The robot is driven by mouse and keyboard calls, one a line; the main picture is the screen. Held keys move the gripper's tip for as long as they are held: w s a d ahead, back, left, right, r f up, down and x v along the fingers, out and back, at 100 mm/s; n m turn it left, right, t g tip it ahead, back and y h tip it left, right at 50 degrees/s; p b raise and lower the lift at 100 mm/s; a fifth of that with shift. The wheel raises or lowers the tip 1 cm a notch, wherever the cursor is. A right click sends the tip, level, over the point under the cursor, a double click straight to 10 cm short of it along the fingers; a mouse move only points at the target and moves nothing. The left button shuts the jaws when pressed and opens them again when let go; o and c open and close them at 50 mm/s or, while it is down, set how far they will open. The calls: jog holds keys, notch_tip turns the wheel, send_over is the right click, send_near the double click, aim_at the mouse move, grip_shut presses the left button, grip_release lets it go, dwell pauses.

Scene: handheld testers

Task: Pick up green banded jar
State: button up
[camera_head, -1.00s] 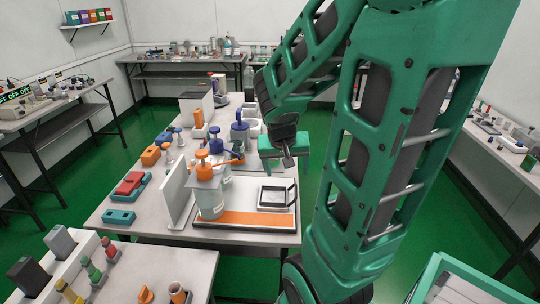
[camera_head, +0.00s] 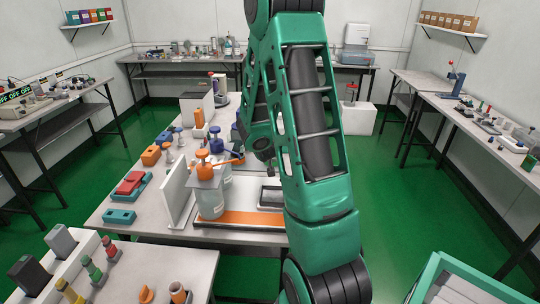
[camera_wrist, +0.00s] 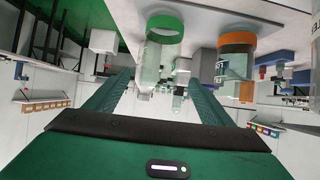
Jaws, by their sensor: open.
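The green banded jar (camera_wrist: 152,62) shows in the wrist view at the upper middle, a clear body with a broad green band (camera_wrist: 165,27). That view looks upside down. My gripper (camera_wrist: 160,80) is open, its two green fingers spread left and right with nothing clasped between them. The jar appears ahead, in line with the gap between the fingers; its exact distance is unclear. An orange banded jar (camera_wrist: 237,62) stands close to the right in the picture. In the head view, my arm hides the gripper, and the green banded jar cannot be made out.
In the head view, the central table (camera_head: 140,212) holds two orange-topped and blue-topped bottles (camera_head: 211,190), a white upright panel (camera_head: 176,195) and several small blocks. A dark-framed tray (camera_head: 272,195) is partly behind my arm. Green floor (camera_head: 420,195) is clear to the right.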

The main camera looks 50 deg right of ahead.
jog(key=shift+x, duration=3.5)
jog(key=shift+a, duration=0.1)
jog(key=c, duration=1.3)
